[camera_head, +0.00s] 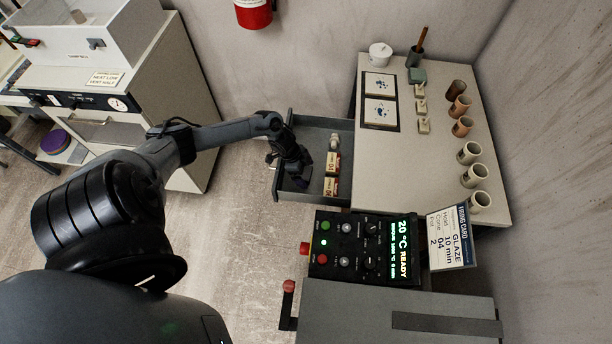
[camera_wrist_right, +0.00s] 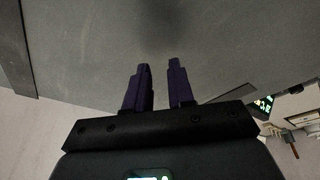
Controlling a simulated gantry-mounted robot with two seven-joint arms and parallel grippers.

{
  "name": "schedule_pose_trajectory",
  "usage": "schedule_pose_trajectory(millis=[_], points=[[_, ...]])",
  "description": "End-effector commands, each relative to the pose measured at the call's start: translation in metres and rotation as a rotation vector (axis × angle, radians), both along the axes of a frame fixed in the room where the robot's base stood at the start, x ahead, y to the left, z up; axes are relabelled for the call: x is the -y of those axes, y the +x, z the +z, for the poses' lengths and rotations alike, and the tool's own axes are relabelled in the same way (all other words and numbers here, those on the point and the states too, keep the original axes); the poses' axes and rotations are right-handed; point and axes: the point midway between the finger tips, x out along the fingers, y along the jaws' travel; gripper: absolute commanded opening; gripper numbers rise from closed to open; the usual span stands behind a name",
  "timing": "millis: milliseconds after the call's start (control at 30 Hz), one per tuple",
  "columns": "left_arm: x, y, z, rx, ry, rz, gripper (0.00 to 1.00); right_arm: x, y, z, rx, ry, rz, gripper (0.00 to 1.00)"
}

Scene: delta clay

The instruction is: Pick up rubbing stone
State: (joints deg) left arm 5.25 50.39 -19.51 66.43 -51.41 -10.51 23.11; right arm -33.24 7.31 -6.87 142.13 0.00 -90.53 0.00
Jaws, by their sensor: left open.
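An open grey drawer (camera_head: 316,124) sticks out from the left side of the worktable. My left gripper (camera_head: 302,181) reaches down into it, open, at its left part. A small grey piece (camera_head: 334,141) lies at the drawer's far end, right of the gripper. It may be the rubbing stone, but I cannot tell for sure. Two small boxes marked 04 (camera_head: 332,163) (camera_head: 331,187) lie in the drawer, nearer than that piece. The gripper and arm hide part of the drawer floor. My right gripper (camera_wrist_right: 159,66) is open and empty in the right wrist view, over a grey surface.
The worktable (camera_head: 440,185) holds several cups (camera_head: 469,153), two tiles (camera_head: 379,84), a white lidded pot (camera_head: 380,53) and a green-grey block (camera_head: 417,75). A controller (camera_head: 360,248) stands close in front of the drawer. A white cabinet (camera_head: 170,100) stands left.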

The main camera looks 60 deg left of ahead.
Motion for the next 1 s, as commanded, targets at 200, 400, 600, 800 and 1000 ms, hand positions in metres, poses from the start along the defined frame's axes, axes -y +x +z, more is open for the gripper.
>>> schedule_pose_trajectory(millis=[200,400,600,800,1000], points=[[0.0026,0.0035,-0.0092,0.001,0.001,0.000,1.00,-0.0012,0.0003,-0.0033,0.000,0.005,-0.004,0.23],[0.0026,0.0032,-0.0090,0.001,0.001,0.000,0.95,-0.0024,0.0004,-0.0029,0.001,0.010,-0.006,0.23],[0.0025,0.0031,-0.0089,0.000,0.000,0.000,0.65,-0.0027,0.0003,-0.0029,0.000,0.011,-0.007,0.23],[0.0025,0.0035,-0.0084,0.002,0.000,-0.001,0.37,-0.0027,0.0003,-0.0029,0.000,0.011,-0.007,0.23],[0.0024,0.0034,-0.0082,0.002,0.000,-0.001,0.37,-0.0017,0.0003,-0.0029,0.000,0.007,-0.004,0.23]])
